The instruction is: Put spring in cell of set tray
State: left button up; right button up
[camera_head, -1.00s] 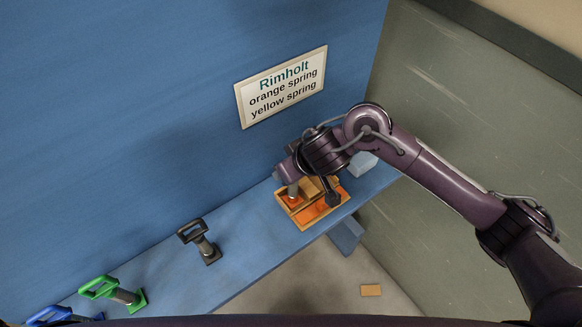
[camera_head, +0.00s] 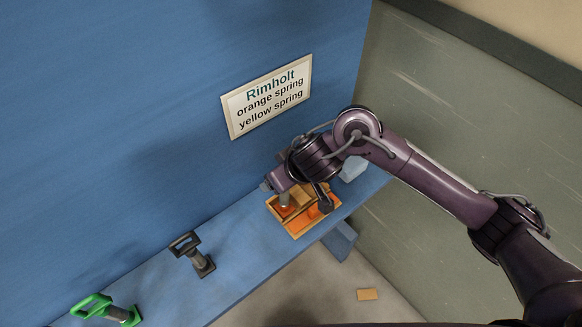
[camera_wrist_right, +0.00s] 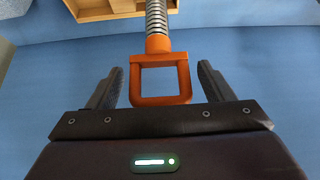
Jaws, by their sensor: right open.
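The wooden set tray (camera_head: 296,235) stands on the blue shelf, with orange showing inside it. My right gripper (camera_wrist_right: 162,78) is open, its fingers apart on either side of the square handle of the orange spring (camera_wrist_right: 158,45). The metal coil runs from the handle to the top of the right wrist view, where it overlaps the tray (camera_wrist_right: 105,8). In the head view, my right gripper is at the tray's left part, with the grey coil (camera_head: 284,200) just below it over an orange patch. Its far end is partly hidden. My left gripper is out of view.
A black-handled spring (camera_head: 193,255) and a green-handled one (camera_head: 108,309) stand on the shelf (camera_head: 235,262) to the left. A sign (camera_head: 268,96) reads Rimholt, orange spring, yellow spring. A pale block (camera_head: 353,168) is behind the tray.

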jog(key=p+v, duration=0.4)
jog(key=v, duration=0.7)
